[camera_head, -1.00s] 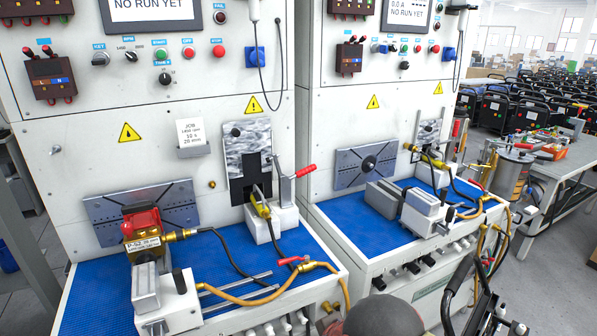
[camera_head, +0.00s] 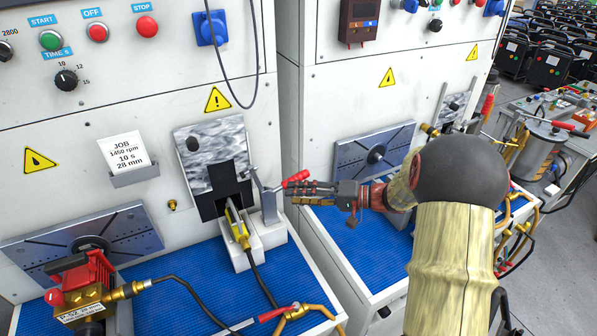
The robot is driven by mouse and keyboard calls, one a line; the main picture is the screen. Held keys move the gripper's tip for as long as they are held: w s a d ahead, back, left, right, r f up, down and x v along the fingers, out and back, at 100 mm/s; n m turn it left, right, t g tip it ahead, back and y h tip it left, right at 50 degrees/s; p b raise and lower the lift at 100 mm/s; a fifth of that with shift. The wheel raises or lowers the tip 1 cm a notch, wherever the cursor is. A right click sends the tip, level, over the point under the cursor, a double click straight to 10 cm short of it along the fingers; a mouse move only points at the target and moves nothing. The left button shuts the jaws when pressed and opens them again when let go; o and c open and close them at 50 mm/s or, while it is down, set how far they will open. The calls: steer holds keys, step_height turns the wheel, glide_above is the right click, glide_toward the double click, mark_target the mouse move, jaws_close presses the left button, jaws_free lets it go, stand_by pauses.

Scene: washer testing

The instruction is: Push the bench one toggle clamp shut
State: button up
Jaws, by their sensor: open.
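The toggle clamp (camera_head: 268,206) stands on a white block on the left bench, with a grey metal upright. Its red handle (camera_head: 296,178) sticks out to the right at the top, tilted slightly upward. Beside the clamp a black cable with a yellow plug (camera_head: 237,228) sits in the white block. My gripper (camera_head: 289,192) is open and points left. In the picture its fingertips overlap the area just below the red handle; I cannot tell whether they touch it. Part of my arm hides some of the right bench.
A red and brass pump (camera_head: 84,284) sits at the lower left. A hose valve with a red lever (camera_head: 278,313) lies at the front edge. The blue mat (camera_head: 195,275) has free room between them. The second bench's faceplate (camera_head: 350,158) stands to the right.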

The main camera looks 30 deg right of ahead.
mark_target(298, 178)
steer(key=w+d+f+m+t+h, duration=0.15)
steer(key=d+t, duration=0.25)
steer(key=d, duration=0.4)
steer(key=shift+m, duration=0.25)
steer(key=x, duration=0.7)
steer(key=shift+w+r, duration=0.1)
steer(key=shift+w, duration=0.4)
steer(key=shift+c, duration=1.2)
steer(key=c, duration=0.8)
jaws_close()
